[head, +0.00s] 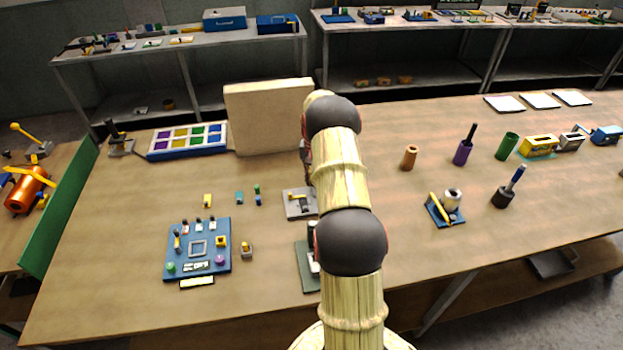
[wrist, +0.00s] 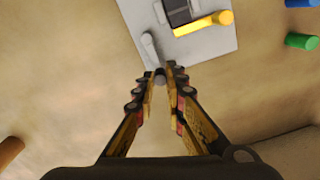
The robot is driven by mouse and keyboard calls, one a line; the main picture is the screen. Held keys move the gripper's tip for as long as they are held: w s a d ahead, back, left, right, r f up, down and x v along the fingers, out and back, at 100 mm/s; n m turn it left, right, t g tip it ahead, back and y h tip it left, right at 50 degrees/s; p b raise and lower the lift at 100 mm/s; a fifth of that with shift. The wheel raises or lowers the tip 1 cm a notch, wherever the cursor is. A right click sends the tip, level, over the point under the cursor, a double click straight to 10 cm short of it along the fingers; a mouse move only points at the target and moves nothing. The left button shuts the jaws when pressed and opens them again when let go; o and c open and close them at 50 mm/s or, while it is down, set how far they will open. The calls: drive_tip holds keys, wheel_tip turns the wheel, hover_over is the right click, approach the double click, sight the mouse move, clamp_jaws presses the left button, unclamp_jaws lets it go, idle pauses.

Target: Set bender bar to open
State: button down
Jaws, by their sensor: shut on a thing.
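The bender is a light grey plate (head: 293,211) on the bench, with a dark block and a yellow rod on it, partly hidden behind my arm in the head view. In the wrist view the plate (wrist: 213,45) lies ahead of my gripper (wrist: 160,78), with the yellow rod (wrist: 205,23) across it. A grey bar (wrist: 149,47) runs along the plate's near left edge. My gripper's fingers are closed around a small grey piece at the bar's near end. My arm hides the gripper in the head view.
A blue die board (head: 205,262) lies left of the bender. Small yellow, teal and green-blue pieces stand between them and the colored tray (head: 187,141). A beige panel (head: 265,115) stands behind. A dark green plate (head: 307,268) sits in front, partly hidden by my arm.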

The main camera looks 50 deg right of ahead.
drive_tip(key=shift+d+r, duration=0.1)
idle(0.3)
drive_tip(key=c, duration=1.8)
unclamp_jaws()
wheel_tip(320, 180, up, 12)
drive_tip(key=shift+f, duration=0.1)
